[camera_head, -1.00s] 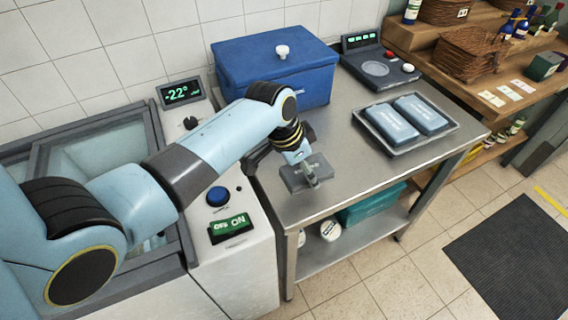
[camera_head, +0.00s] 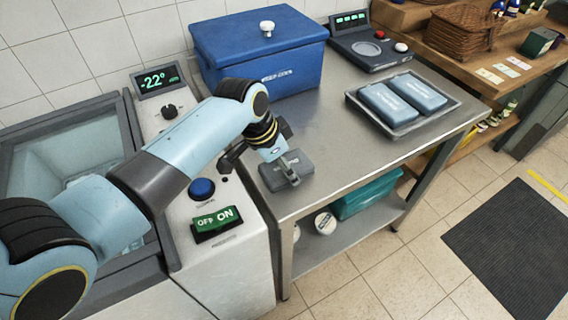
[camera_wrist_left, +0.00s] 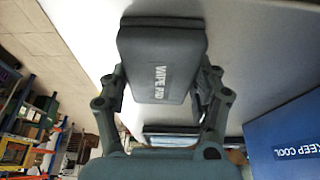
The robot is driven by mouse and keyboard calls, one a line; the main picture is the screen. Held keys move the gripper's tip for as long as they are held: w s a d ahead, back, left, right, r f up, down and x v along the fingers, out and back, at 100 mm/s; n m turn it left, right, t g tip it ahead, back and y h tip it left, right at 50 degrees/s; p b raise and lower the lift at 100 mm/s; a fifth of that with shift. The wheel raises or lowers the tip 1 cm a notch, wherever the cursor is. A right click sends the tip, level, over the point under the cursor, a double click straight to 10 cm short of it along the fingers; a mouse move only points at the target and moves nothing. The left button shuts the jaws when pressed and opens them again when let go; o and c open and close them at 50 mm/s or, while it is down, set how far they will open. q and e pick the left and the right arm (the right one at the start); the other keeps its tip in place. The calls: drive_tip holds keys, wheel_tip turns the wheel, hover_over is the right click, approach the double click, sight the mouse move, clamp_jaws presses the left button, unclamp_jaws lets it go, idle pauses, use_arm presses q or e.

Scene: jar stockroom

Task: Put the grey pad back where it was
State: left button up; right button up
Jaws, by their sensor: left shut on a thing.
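The grey pad (camera_head: 285,172) is over the front left part of the steel table (camera_head: 350,150). It lies close to level; I cannot tell whether it touches the tabletop. In the left wrist view the pad (camera_wrist_left: 160,68) shows its "WIPE PAD" lettering. My left gripper (camera_head: 291,166) is shut on the pad, with one finger on each side; the gripper also shows in the wrist view (camera_wrist_left: 160,88). My right gripper is not in view.
A blue lidded box (camera_head: 262,55) stands at the table's back left. A tray (camera_head: 402,131) with two blue packs is to the right, and a control panel (camera_head: 370,50) behind it. A freezer with switches (camera_head: 217,222) is at left. The table's middle is clear.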

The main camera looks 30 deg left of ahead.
use_arm(q)
drive_tip(key=o, duration=1.1)
drive_tip(key=shift+c, duration=0.2)
drive_tip(key=shift+o, duration=0.4)
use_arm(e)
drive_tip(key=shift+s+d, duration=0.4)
use_arm(q)
drive_tip(key=v, duration=1.2)
drive_tip(key=shift+p, duration=0.45)
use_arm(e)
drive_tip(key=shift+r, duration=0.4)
use_arm(q)
drive_tip(key=shift+r, duration=0.1)
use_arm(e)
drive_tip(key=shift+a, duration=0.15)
use_arm(q)
drive_tip(key=shift+d, duration=0.1)
